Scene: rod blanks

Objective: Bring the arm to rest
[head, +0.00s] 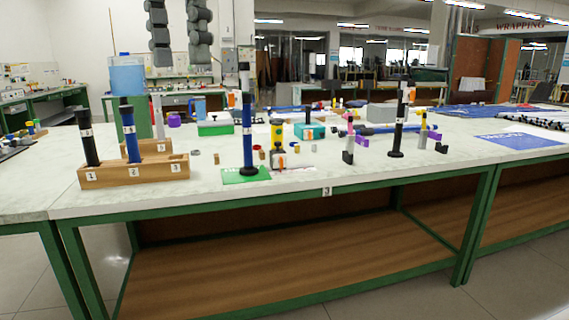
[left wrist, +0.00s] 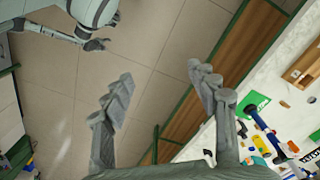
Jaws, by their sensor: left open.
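My left gripper (head: 181,50) hangs at the top of the head view, left of centre, high in front of the back wall. Its two grey fingers are spread apart with nothing between them. In the left wrist view, the same gripper (left wrist: 163,80) is open, with bare tiled floor seen between its fingers. It touches nothing that I can see. My left arm behind the gripper is outside the head view.
The table (head: 300,208) holds a wooden block (head: 130,176) with a black rod (head: 87,140) and a blue rod (head: 129,130). Another blue rod (head: 247,135) stands on a green mat (head: 232,178). A black rod (head: 398,125) stands right. Several small parts lie between.

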